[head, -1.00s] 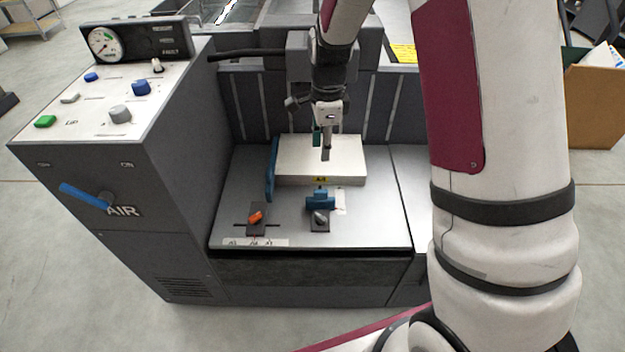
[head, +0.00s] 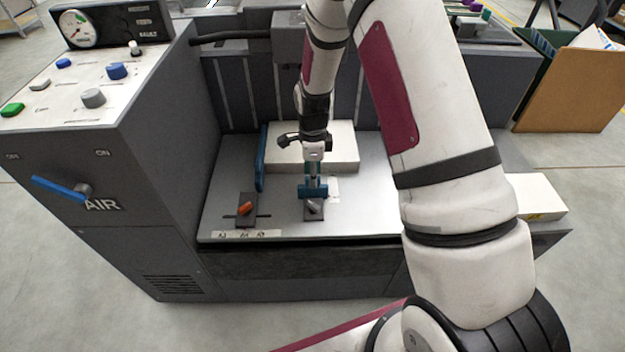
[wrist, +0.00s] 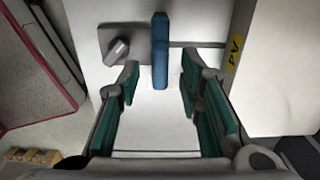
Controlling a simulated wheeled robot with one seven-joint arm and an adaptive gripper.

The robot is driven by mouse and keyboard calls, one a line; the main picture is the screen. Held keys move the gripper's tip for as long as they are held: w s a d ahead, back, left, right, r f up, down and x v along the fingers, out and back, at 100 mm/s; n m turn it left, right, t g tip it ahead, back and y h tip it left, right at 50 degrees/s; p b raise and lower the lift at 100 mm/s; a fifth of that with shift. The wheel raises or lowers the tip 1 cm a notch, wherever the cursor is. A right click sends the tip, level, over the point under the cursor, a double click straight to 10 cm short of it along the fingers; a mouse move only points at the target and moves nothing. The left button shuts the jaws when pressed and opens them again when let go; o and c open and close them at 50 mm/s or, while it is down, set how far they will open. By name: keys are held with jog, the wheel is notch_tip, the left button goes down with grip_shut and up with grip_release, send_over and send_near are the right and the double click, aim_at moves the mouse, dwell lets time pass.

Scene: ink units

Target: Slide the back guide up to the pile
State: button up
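The back guide (head: 305,192) is a small blue block on a dark slide at the front of the feed table, with a grey knob (head: 313,207) in front of it. The pile (head: 340,150) is a white stack lying behind the guide. In the wrist view, the blue guide (wrist: 160,50) stands apart from the pile (wrist: 275,75), which bears a yellow A4 label. My gripper (head: 315,180) is low at the guide. In the wrist view, my gripper (wrist: 158,82) is open, with teal fingers either side of the guide's end and gaps on both sides.
A taller blue side guide (head: 262,160) stands left of the pile, with an orange lever (head: 246,208) in front. The control cabinet (head: 110,120) borders the table on the left. Another white stack (head: 535,197) sits at the right. Bare table lies right of the back guide.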

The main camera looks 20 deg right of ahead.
jog(key=shift+f, duration=1.05)
grip_shut()
